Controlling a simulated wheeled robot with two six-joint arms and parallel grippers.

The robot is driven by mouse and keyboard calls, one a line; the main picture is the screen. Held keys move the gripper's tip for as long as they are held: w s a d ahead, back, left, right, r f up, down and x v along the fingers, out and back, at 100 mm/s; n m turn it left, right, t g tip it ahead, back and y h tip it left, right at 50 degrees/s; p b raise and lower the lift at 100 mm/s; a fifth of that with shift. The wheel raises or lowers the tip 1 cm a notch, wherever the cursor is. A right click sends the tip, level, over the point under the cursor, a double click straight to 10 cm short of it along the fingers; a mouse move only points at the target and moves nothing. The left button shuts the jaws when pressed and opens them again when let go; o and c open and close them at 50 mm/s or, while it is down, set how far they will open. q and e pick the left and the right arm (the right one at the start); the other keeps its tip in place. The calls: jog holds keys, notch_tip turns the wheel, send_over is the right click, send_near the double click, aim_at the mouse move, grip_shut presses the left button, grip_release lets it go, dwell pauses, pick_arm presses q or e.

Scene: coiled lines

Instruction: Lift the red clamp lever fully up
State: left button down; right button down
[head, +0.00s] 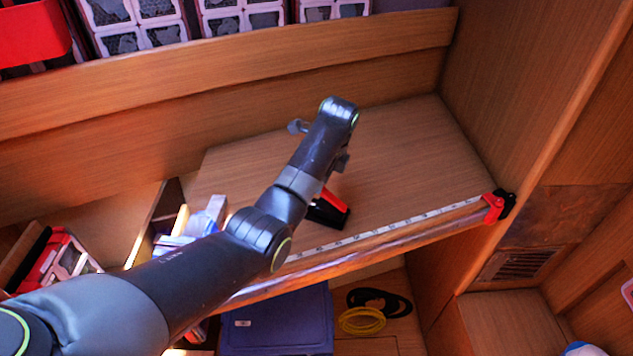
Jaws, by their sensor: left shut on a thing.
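A red clamp lever (334,200) slants up from a black clamp body (327,214) near the shelf's front edge. My left arm comes in from the lower left, over the shelf, and its wrist hides much of its own gripper. My left gripper (342,163) is at the lever's upper end and shut on it; the fingertips themselves are mostly hidden. A second red and black clamp (495,206) sits at the right end of the shelf edge. My right gripper is not in view.
A measuring strip (400,227) runs along the wooden shelf's (420,150) front edge. Below are a blue box (277,322), a yellow coil (362,320) and a black coil (385,299). A wooden wall bounds the right. The shelf's right half is clear.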

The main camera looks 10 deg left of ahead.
pick_arm(q)
jog(key=shift+s+d+y, duration=0.1)
jog(key=shift+d+y, duration=0.05)
jog(key=shift+y, duration=0.15)
jog(key=c, duration=1.3)
grip_release()
jog(key=shift+r, duration=0.15)
